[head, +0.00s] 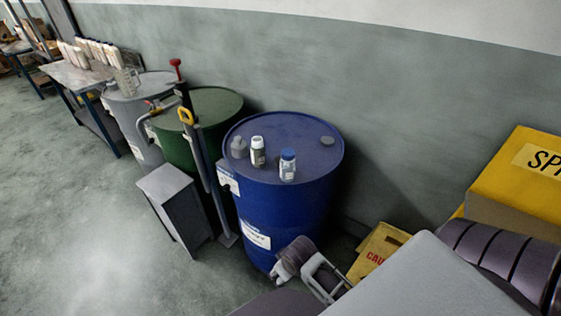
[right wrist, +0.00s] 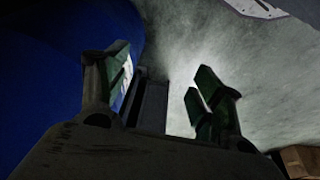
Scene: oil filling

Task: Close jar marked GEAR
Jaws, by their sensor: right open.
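Three small jars stand on the blue drum (head: 290,215) in the head view. One is a grey jar (head: 239,148), one a dark jar with a white cap (head: 258,150), and one a white jar with a blue cap (head: 288,166). Their labels are too small to read, so I cannot tell which says GEAR. A small grey round piece (head: 327,141), perhaps a cap, lies at the drum top's right side. My right gripper (head: 305,268) is low beside the drum's front right. In the right wrist view its fingers (right wrist: 165,76) are apart and empty. My left gripper is not in view.
A green drum (head: 200,110) and grey drum (head: 128,110) stand left of the blue one. A pump-like tool (head: 190,130) stands upright between drums, near a grey box stand (head: 172,200). Yellow boxes (head: 520,185) are at right. The wall is close behind; floor at left is clear.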

